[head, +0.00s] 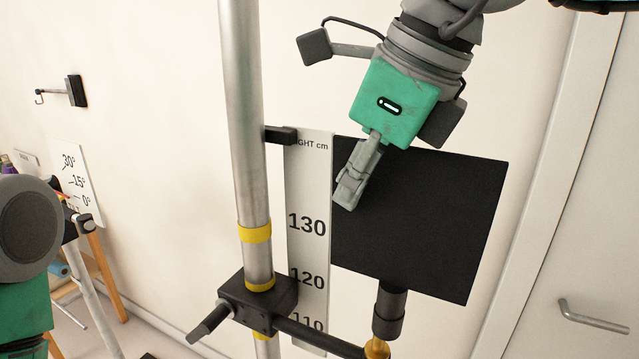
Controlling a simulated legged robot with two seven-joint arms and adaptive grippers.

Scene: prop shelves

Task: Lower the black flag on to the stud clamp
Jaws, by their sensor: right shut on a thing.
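The black flag (430,215) is a large dark square panel, slightly tilted in the picture, right of the metal pole. My right gripper (348,200) comes down from the top and is shut on the flag near its upper left; the fingers cover part of the panel. A dark round sleeve (388,312) shows below the flag's lower edge. A brass-coloured piece (377,348) shows just under the sleeve at the bottom edge. I cannot tell how far they overlap. The black clamp (250,300) on the pole has a dark arm reaching towards the brass piece. My left gripper's fingers are out of view.
The metal pole (245,110) with yellow bands stands left of the flag. A white height scale (307,190) stands between them, partly behind the flag. A door with a lever handle (590,317) is at right. An angle card (75,175) hangs at left.

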